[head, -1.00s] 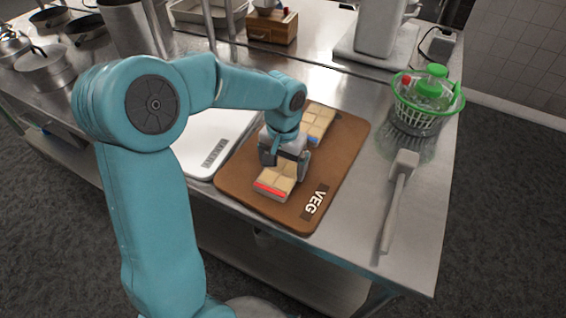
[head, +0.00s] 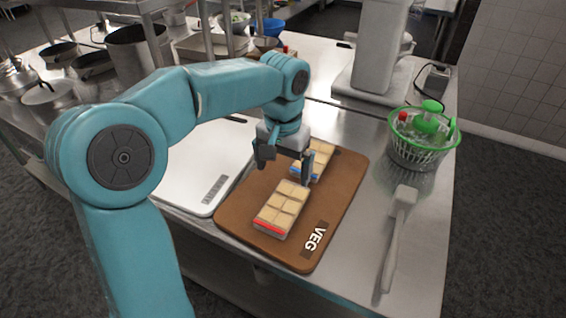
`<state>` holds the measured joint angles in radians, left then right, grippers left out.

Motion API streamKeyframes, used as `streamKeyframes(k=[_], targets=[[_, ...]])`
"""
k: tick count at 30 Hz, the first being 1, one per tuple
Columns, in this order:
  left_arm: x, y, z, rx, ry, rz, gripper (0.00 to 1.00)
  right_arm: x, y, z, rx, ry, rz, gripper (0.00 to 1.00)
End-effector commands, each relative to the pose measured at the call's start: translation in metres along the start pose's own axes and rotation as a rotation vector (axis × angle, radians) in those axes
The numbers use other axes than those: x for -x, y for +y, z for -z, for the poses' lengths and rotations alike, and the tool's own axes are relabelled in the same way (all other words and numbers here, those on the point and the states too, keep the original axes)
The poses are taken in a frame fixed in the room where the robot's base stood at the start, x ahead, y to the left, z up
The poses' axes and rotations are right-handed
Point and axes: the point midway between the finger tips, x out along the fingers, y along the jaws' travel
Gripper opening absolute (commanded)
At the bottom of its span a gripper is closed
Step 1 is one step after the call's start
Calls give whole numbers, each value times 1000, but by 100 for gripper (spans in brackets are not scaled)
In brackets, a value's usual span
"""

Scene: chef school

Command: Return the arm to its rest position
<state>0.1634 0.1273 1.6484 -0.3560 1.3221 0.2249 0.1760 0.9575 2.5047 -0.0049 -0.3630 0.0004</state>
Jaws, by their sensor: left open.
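My left arm comes in from the left. Its gripper (head: 285,168) is open and empty, held above the brown cutting board (head: 336,200) marked VEG. Below it, apart from the fingers, a block of pale squares with a red front edge (head: 282,207) lies on the board. A second block with a blue edge (head: 321,160) lies behind it and is partly hidden by a finger. My right gripper is not in view.
A white board (head: 205,165) lies left of the brown board. Several pots (head: 95,65) are at the back left. A grey machine (head: 375,60) stands at the back.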

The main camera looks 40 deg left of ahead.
Motion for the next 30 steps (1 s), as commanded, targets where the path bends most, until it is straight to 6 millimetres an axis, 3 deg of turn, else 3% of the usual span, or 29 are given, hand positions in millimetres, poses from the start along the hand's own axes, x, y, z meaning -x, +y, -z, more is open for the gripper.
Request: streamKeyframes(k=[19,30], targets=[[7,0,0,0,0,0,100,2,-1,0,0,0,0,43],[74,0,0,0,0,0,100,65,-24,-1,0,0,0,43]])
